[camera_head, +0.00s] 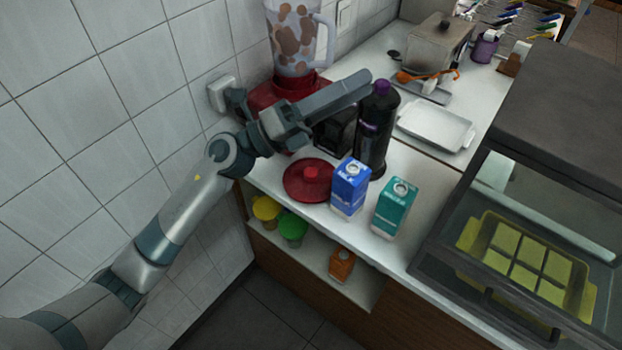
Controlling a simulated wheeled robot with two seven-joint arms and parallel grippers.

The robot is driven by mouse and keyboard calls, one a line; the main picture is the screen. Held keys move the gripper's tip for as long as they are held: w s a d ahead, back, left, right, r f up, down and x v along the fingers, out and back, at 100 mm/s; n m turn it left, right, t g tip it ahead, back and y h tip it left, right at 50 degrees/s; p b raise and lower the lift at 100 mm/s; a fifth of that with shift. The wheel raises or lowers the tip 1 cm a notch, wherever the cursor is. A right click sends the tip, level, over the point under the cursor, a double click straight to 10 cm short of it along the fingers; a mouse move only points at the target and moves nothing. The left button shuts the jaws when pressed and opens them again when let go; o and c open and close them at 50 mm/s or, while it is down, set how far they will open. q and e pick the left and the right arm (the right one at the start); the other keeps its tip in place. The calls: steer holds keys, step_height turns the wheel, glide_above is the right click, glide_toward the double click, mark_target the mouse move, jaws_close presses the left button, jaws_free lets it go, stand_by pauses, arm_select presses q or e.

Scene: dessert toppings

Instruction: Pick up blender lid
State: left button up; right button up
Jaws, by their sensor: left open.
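The blender lid (310,180) is a red disc with a raised round knob. It lies on the white counter near its front left edge, left of a blue milk carton. The blender stands behind it, with a clear jug (296,38) holding brown chunks on a red base (262,97). My left gripper (318,112) is open and empty. In the picture it is above the lid, in front of the blender base and apart from the lid. The right gripper is not in view.
The blue carton (349,188), a teal carton (393,208) and a dark bottle (376,130) stand close to the lid's right. A white tray (435,127) lies behind. A glass case (540,230) fills the right. Tiled wall is at left. Tubs (291,229) sit on the shelf below.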

arm_select(q)
step_height(320, 180, down, 10)
steer(key=w+f+m+g+y, duration=0.1)
steer(key=m+g+y, duration=0.6)
steer(key=m+y, duration=0.3)
steer(key=w+a+f+m+y, duration=0.1)
steer(key=w+a+y, duration=0.2)
steer(key=a, duration=0.4)
steer(key=w+a+f+m+t+y, duration=0.1)
steer(key=w+a+y, duration=0.3)
steer(key=a, duration=0.2)
steer(key=shift+w+a+f+y, duration=0.25)
steer(key=shift+a+f+y, duration=0.05)
steer(key=shift+a+f, duration=0.1)
steer(key=shift+d, duration=0.1)
